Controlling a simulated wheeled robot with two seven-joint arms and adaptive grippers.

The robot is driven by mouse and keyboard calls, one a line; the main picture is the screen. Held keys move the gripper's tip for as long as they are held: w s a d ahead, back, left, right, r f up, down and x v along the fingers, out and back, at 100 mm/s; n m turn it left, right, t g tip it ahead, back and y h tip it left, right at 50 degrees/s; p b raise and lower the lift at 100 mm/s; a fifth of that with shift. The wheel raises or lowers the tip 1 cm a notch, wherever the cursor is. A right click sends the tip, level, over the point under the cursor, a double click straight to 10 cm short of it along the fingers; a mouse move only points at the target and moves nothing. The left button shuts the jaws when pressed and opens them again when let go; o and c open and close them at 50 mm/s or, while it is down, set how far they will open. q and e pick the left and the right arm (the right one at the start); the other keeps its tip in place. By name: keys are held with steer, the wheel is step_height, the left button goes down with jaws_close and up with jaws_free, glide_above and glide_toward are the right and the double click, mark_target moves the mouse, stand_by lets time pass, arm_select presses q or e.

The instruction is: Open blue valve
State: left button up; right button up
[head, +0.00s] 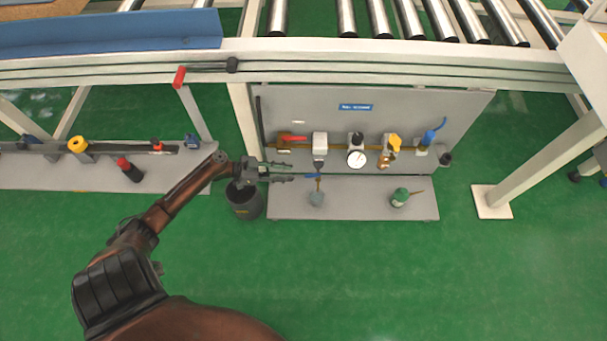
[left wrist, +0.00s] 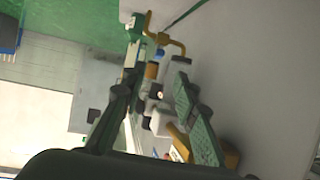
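A grey panel (head: 270,105) under the roller conveyor carries a row of pipe fittings. A blue-handled valve (head: 430,137) is at the right end of the row, its handle slanting up. A smaller blue handle (head: 312,176) sits lower left, above a grey round part on the panel's base. My left gripper (head: 290,172) is open, its fingers pointing right, just left of this smaller handle. Contact cannot be told. In the left wrist view the two fingers (left wrist: 157,68) stand apart, with several fittings beyond and between them. My right gripper is not in view.
The panel also holds a red handle (head: 292,138), a round gauge (head: 356,158) and a yellow valve (head: 392,144). A green-topped part (head: 400,197) stands on the base. A dark bucket (head: 244,200) is below my left gripper. Green floor in front is clear.

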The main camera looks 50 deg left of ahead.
mark_target(308, 175)
arm_select(q)
steer(key=b+x, duration=0.2)
steer(key=x, duration=0.5)
steer(key=shift+d+f, duration=0.1)
steer(key=shift+f, duration=0.05)
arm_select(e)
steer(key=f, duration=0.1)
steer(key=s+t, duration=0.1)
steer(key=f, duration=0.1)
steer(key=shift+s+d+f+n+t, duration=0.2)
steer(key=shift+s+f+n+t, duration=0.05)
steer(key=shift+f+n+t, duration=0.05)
arm_select(q)
steer(key=shift+c, duration=0.7)
jaws_close()
